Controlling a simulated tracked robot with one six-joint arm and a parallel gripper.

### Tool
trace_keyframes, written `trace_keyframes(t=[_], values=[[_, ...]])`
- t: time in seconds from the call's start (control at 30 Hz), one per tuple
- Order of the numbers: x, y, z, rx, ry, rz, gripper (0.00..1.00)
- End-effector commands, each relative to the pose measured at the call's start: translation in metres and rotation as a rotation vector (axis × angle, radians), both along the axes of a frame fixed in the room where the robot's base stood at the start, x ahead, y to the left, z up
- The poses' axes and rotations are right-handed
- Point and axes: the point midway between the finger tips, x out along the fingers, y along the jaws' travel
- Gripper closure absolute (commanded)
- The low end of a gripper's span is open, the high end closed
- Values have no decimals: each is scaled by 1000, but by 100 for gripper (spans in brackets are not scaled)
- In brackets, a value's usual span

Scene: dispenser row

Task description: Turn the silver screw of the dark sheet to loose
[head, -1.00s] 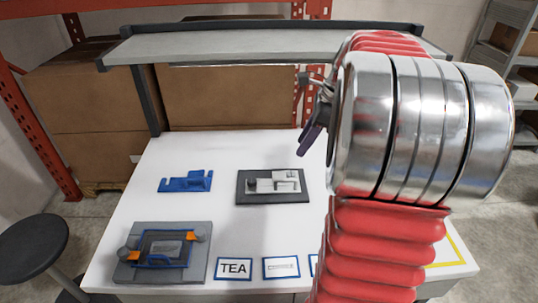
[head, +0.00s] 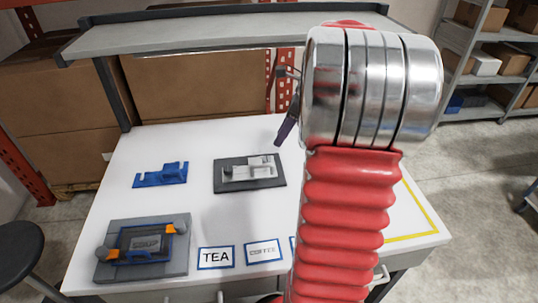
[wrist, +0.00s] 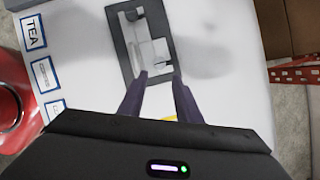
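A dark plate (head: 221,185) with a silver-grey block and a small round knob lies flat on the white table. It also shows in the wrist view (wrist: 125,60), just beyond my fingertips. I cannot make out for sure which part is the silver screw, or how it is turned. My gripper (wrist: 159,77) has two purple fingers, apart, with nothing held between them.
A blue bracket (head: 160,175) lies left of the dark plate. A grey fixture (head: 178,262) with orange clips stands at the front left. TEA (head: 216,257) and COFFEE (head: 263,250) labels line the front edge. A grey shelf (head: 200,38) spans the back.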

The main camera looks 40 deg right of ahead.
Motion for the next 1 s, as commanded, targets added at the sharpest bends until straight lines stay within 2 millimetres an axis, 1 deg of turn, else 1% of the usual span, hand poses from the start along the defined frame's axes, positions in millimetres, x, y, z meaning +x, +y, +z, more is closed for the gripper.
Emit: trace_keyframes(t=[0.03, 0.3, 0.5, 0.6, 0.77, 1.0], values=[[3, 2, -8, 1, 2, 1, 69], [16, 11, -47, 1, 2, 0, 69], [25, 17, -75, 1, 2, 1, 69], [29, 19, -84, -1, 1, 0, 69], [32, 21, -92, -1, -1, 0, 69], [32, 21, -93, -2, -1, -1, 69]])
